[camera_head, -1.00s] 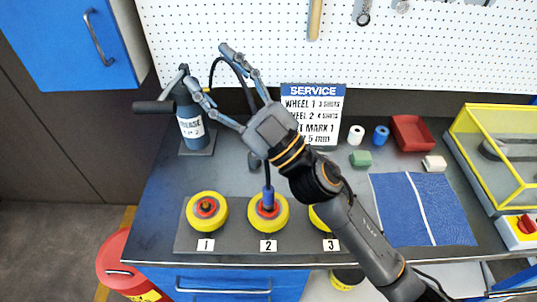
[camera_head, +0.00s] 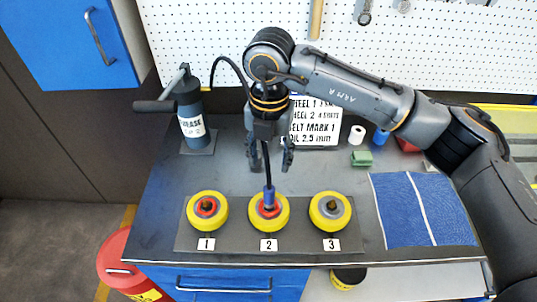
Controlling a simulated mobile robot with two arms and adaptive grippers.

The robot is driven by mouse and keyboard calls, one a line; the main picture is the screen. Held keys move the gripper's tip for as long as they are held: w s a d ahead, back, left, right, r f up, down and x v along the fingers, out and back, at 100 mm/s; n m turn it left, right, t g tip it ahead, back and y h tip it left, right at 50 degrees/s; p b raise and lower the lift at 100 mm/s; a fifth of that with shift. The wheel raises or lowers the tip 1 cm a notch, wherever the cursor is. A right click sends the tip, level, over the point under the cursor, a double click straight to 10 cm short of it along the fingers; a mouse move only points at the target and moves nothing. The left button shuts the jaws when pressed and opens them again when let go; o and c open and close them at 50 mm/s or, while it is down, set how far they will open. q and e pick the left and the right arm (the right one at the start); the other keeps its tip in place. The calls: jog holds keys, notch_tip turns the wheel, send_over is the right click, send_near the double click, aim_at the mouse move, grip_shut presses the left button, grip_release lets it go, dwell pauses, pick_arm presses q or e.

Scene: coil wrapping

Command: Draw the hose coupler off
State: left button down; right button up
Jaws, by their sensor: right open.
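The blue hose coupler (camera_head: 269,196) sits upright on the hub of wheel 2 (camera_head: 255,217), the middle yellow wheel. The black hose (camera_head: 238,72) loops from the grease pump (camera_head: 190,115) and passes behind my right gripper down to the coupler. My right gripper (camera_head: 270,168) points down above wheel 2. Its fingers are open on either side of the hose, above the coupler and apart from it. Wheel 1 (camera_head: 193,217) stands at left and wheel 3 (camera_head: 318,219) at right. My left gripper is not in view.
A service sign (camera_head: 322,128) stands behind, partly hidden by my right arm. A blue cloth (camera_head: 395,215) lies at right. A green block (camera_head: 361,158) and a white roll (camera_head: 356,134) stand behind it. A red bin (camera_head: 118,255) stands left of the bench.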

aim_at(269, 188)
notch_tip(269, 188, down, 12)
jog(key=p, duration=0.4)
jog(key=shift+p, duration=0.4)
jog(key=shift+f, duration=0.85)
jog(key=shift+c, duration=0.4)
grip_shut()
